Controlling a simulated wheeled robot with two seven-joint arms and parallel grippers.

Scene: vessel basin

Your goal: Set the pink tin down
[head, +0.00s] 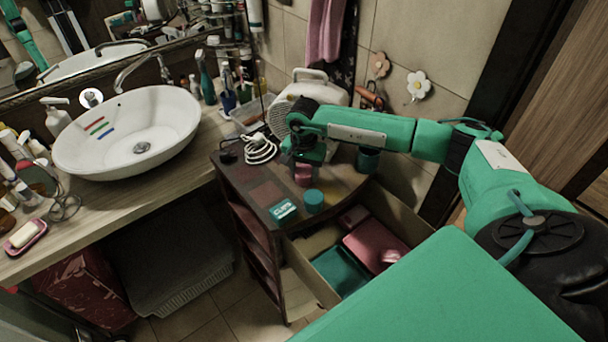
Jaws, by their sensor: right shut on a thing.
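The pink tin (304,176) is a small round tin at the middle of the head view, over the dark wooden top of the small cabinet (335,190). My right gripper (305,162) points down from above and is shut on it; the fingers hide its upper part. I cannot tell whether its base touches the cabinet top. A teal tin (313,202) stands just in front of it. My left gripper is not in view.
A teal cup (367,160) stands at the cabinet's right back. A teal box (283,210) lies at the front edge and a coiled white cable (260,149) at the left. An open drawer (320,284) below holds pink and teal things. The white basin (128,134) is left.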

